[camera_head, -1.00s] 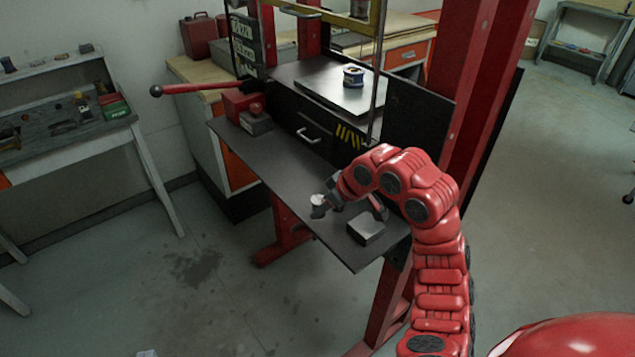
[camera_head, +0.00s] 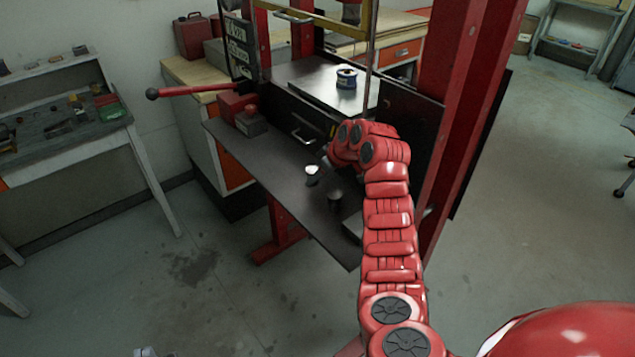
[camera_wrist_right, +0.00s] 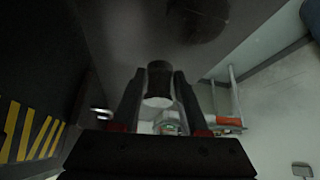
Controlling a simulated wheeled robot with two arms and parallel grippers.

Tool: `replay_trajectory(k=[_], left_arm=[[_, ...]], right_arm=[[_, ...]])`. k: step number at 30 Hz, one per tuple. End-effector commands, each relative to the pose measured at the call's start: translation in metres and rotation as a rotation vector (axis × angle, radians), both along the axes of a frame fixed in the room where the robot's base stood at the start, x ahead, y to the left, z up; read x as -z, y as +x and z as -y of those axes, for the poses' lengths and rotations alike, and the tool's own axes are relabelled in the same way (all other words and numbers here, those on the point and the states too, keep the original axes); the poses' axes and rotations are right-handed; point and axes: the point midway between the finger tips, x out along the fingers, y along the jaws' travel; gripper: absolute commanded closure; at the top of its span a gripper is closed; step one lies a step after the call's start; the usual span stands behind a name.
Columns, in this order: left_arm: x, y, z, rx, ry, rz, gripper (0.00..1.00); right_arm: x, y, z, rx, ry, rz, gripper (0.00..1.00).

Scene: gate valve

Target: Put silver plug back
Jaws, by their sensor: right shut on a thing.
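The silver plug (camera_head: 312,172), a small cylinder with a bright end, shows just left of my right wrist in the head view. My right gripper (camera_wrist_right: 159,88) is shut on it; in the right wrist view the plug (camera_wrist_right: 159,84) sits between the two dark fingers, with dark sides and a paler end. In the head view my arm hides most of the gripper. The plug appears to be above the dark shelf (camera_head: 262,165). My left gripper is not in view.
A dark round shape (camera_head: 335,197) lies on the shelf; object or shadow, I cannot tell. A block (camera_head: 352,226) is partly behind my arm. A red vise-like block (camera_head: 238,105) with a long handle stands at the left. A blue-rimmed spool (camera_head: 346,77) stands on the press bed.

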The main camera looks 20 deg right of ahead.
Motion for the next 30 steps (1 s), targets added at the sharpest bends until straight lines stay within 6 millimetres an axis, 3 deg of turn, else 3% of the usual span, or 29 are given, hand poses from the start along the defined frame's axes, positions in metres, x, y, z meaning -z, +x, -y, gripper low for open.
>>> replay_trajectory(k=[5,17,18,21,22,30], left_arm=[[-0.021,0.0,0.0,0.0,0.0,0.0,1.0],[-0.013,0.0,0.0,0.0,0.0,0.0,1.0],[-0.015,0.0,0.0,0.0,0.0,0.0,1.0],[-0.016,0.0,0.0,0.0,0.0,0.0,1.0],[-0.016,0.0,0.0,0.0,0.0,0.0,1.0],[-0.016,0.0,0.0,0.0,0.0,0.0,1.0]], right_arm=[[0.023,-0.002,0.0,0.001,0.002,-0.008,1.0],[0.034,-0.001,0.001,0.001,0.0,0.0,1.0],[0.032,-0.001,0.0,0.001,0.0,0.0,0.49],[0.032,-0.001,0.0,0.002,0.0,-0.001,0.31],[0.032,-0.001,0.0,0.002,0.0,-0.001,0.26],[0.032,-0.001,0.0,0.002,0.0,-0.001,0.26]])
